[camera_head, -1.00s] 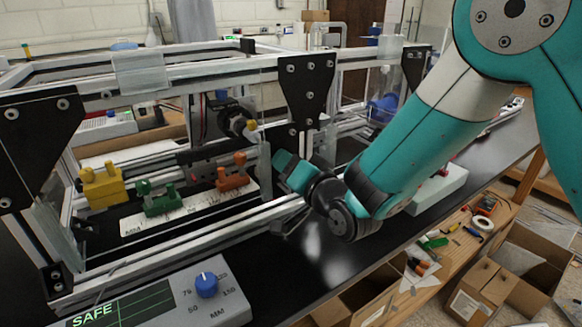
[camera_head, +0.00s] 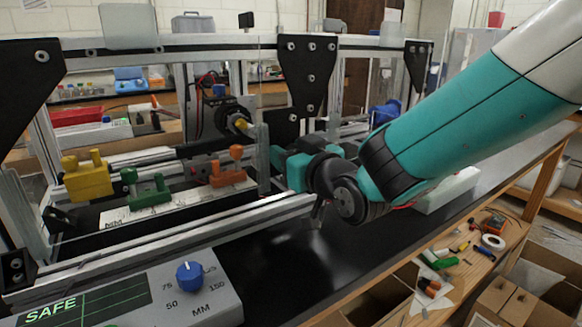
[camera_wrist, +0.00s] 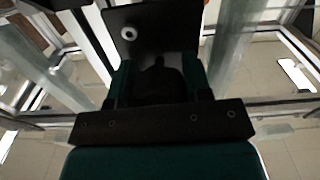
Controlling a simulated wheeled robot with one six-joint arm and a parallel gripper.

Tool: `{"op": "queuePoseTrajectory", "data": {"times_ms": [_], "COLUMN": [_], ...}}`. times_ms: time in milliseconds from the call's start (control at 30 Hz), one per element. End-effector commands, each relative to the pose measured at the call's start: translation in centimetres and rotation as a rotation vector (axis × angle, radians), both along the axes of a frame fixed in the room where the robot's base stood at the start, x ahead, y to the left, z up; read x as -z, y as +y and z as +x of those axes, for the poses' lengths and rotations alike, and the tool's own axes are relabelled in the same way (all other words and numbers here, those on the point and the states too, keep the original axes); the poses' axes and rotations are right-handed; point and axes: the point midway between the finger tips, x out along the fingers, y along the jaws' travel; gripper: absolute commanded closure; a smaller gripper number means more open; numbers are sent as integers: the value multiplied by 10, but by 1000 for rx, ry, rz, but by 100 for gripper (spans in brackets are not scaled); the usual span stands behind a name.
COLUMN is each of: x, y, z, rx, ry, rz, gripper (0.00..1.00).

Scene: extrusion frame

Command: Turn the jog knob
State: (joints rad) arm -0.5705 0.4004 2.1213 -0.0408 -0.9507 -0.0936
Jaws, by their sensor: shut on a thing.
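My gripper (camera_head: 277,157) reaches into the frame from the right, beside an upright post (camera_head: 262,160). Its fingertips are hidden in the head view. In the wrist view my gripper (camera_wrist: 157,80) is shut around a dark rounded part (camera_wrist: 158,72), apparently the jog knob; its shape is too dark to make out. A blue dial (camera_head: 189,276) with millimetre marks sits on the grey control box (camera_head: 215,300), apart from my gripper. The box's screen (camera_head: 85,302) reads SAFE in green.
Yellow (camera_head: 88,178), green (camera_head: 147,188) and orange (camera_head: 228,168) blocks stand along a scale inside the frame. A motor (camera_head: 215,120) is behind them. The black bench top (camera_head: 290,262) in front is clear.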

Motion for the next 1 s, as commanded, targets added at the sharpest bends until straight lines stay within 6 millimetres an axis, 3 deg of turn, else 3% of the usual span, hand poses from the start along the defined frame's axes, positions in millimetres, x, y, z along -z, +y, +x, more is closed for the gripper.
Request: {"op": "queuePoseTrajectory", "data": {"times_ms": [367,867,900,1000], "x": [0,-1,-1,-1], "y": [0,0,0,0], "z": [0,0,0,0], "rx": [1,1,1,1], "ry": [-79,-88,-88,-88], "rz": [-117,-131,-130,-130], "gripper": [78,78,48,44]}}
